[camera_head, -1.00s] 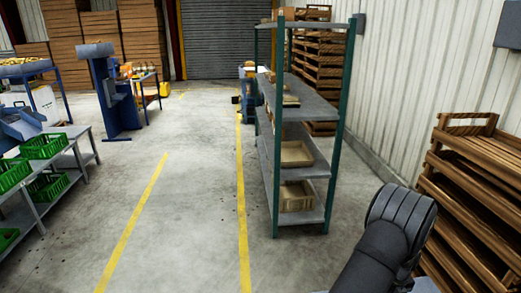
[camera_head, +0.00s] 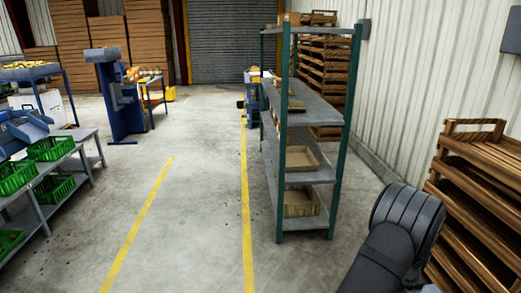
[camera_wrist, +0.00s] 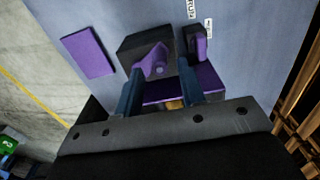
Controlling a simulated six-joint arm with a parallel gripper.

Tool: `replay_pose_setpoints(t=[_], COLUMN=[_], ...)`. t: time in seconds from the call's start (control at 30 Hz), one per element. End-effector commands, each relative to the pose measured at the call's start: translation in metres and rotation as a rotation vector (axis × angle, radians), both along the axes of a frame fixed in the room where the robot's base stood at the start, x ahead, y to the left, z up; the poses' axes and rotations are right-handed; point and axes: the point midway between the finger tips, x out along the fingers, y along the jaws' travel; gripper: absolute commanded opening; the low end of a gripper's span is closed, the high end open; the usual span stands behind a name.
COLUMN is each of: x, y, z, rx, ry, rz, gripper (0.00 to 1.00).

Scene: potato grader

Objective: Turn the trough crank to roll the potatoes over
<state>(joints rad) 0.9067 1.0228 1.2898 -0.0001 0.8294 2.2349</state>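In the wrist view my gripper (camera_wrist: 158,75) has its two blue fingers apart, with no object clearly held. Beyond the fingertips is a dark block with a purple lever-like part (camera_wrist: 152,62) on a grey-blue panel (camera_wrist: 235,50). I cannot tell whether this part is the trough crank, or whether the fingers touch it. Yellowish round items, possibly potatoes (camera_head: 25,66), lie on a blue stand at the far left of the head view. The gripper is out of sight in the head view.
Green crates (camera_head: 50,149) sit on a grey rack at left. A shelf with green posts (camera_head: 284,130) stands right of centre. Wooden crates (camera_head: 480,190) are stacked at right. The floor (camera_head: 195,180) between the rack and shelf is clear.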

Motion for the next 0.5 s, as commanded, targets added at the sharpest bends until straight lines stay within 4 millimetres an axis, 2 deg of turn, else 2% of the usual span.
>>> replay_pose_setpoints(t=[0.3, 0.5], x=[0.000, 0.000], y=[0.000, 0.000], z=[0.026, 0.036], rx=[-0.001, 0.000], ry=[-0.001, 0.000], rz=[0.000, 0.000], gripper=[0.36, 0.36])
